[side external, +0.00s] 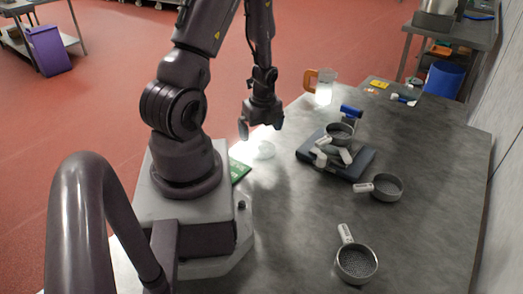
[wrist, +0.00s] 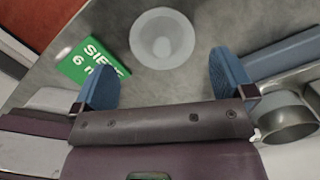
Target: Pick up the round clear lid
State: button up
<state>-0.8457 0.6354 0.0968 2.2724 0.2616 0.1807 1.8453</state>
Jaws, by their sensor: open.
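The round clear lid (wrist: 162,38) lies on the steel table in the wrist view, a pale translucent disc with a smaller circle in its middle. In the side view it is a faint bright disc (side external: 264,150) on the table below my gripper. My gripper (side external: 260,132) is above the table, and its two blue fingers (wrist: 165,82) are spread wide with nothing between them. In the wrist view the lid lies ahead of the fingertips, roughly centred between them. The side view does not show clearly how high the fingers are above the lid.
A green sign (wrist: 91,62) lies left of the lid. A dark scale (side external: 350,172) bearing metal cups (side external: 340,130) stands to the right. Further cups (side external: 387,188) (side external: 356,262) sit nearer the front right. A clear jug (side external: 324,90) with an orange handle stands behind.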

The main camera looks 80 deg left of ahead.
aim_at(262, 144)
notch_tip(262, 144, down, 5)
jog(key=shift+w+d+r, duration=0.1)
jog(key=shift+d+r, duration=0.05)
jog(key=shift+f, duration=0.5)
jog(key=c, duration=0.6)
jog(key=shift+r, duration=0.15)
notch_tip(262, 144, up, 9)
jog(key=w+d+r+m, duration=0.3)
jog(key=w+r, duration=0.1)
jog(key=w, duration=0.6)
jog(key=w+d+r+m, duration=0.2)
jog(key=w+r+m, duration=0.15)
jog(key=w, duration=0.75)
jog(key=shift+n+t, duration=0.25)
jog(key=shift+t, duration=0.15)
jog(key=shift+s+f, duration=0.15)
jog(key=shift+f, duration=1.5)
jog(key=shift+s+f, duration=0.1)
jog(key=shift+f, duration=1.55)
